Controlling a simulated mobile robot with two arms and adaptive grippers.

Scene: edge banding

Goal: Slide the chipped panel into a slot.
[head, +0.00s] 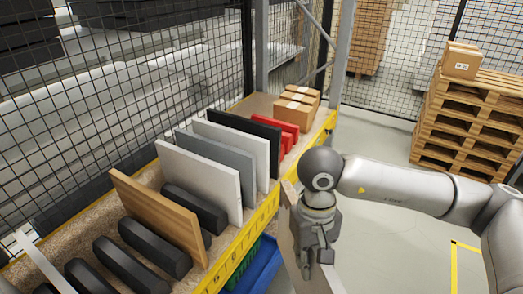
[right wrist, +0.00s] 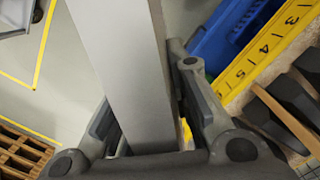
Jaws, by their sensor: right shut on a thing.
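My right gripper (head: 318,250) is to the right of the rack's yellow front edge. It is shut on a panel (head: 291,225), mostly hidden behind the gripper and wrist in the head view. In the right wrist view, this panel (right wrist: 115,60) is pale grey with a brown edge and runs between the two fingers (right wrist: 150,115). I cannot make out a chip on it. The rack holds upright panels: wood-brown (head: 158,213), white (head: 200,180), grey (head: 215,158), light grey (head: 233,145) and black (head: 247,128). Black divider blocks (head: 155,248) form the slots at the near end. My left gripper is out of view.
A yellow numbered strip (head: 262,218) runs along the rack front, with a blue bin (head: 262,270) below. Red blocks (head: 289,130) and cardboard boxes (head: 297,100) sit at the far end. Wire mesh stands behind. Stacked pallets (head: 470,120) stand right; the floor between is clear.

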